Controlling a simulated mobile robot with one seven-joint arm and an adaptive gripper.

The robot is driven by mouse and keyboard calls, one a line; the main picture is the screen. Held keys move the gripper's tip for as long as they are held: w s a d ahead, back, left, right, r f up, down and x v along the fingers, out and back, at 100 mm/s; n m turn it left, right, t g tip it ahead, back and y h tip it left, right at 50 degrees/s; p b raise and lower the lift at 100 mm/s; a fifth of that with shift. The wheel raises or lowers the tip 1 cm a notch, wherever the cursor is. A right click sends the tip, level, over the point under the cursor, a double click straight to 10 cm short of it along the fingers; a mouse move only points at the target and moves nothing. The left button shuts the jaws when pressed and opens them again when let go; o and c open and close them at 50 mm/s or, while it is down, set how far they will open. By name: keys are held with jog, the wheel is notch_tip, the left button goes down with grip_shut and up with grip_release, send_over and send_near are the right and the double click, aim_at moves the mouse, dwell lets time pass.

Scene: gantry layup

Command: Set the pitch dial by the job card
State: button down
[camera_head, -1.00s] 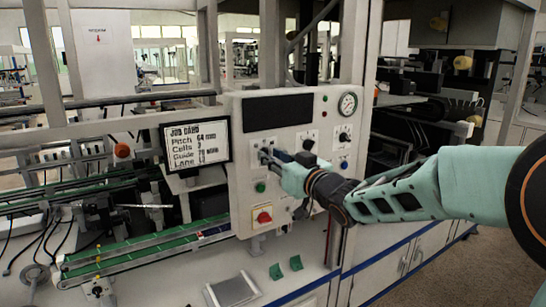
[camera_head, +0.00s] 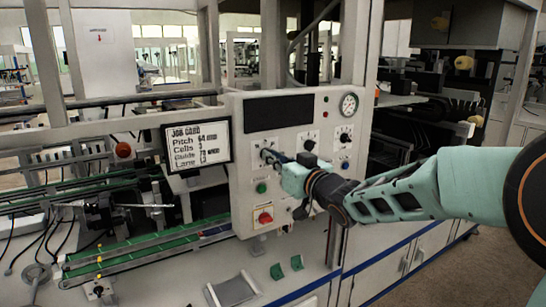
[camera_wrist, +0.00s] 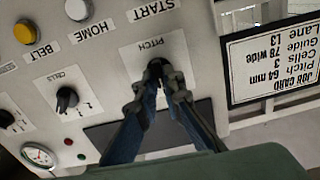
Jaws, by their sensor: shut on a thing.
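The pitch dial (camera_wrist: 156,66) is a small black knob under the label PITCH on the grey-white control panel (camera_head: 240,125). In the wrist view, which is upside down, my gripper (camera_wrist: 162,80) has its two dark fingertips closed around the knob. They cover much of it, so I cannot read its pointer or scale. In the head view my gripper (camera_head: 270,156) reaches the panel's left side and hides the dial. The job card (camera_head: 196,145) stands left of the panel. It also shows in the wrist view (camera_wrist: 275,62) and reads pitch 64 mm, cells 3, guide 78 wide.
The cells dial (camera_wrist: 67,98) is beside the pitch dial. The HOME button (camera_wrist: 78,9) and BELT button (camera_wrist: 27,32) are close by. A red switch (camera_head: 264,217) sits lower on the panel. A gauge (camera_head: 348,104) is at its upper right. Green conveyors (camera_head: 150,250) lie left.

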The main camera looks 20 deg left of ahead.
jog(key=shift+m+p, duration=3.25)
jog(key=shift+m, duration=1.05)
jog(key=c, duration=2.1)
grip_release()
jog(key=shift+d, duration=0.1)
jog(key=v, duration=1.2)
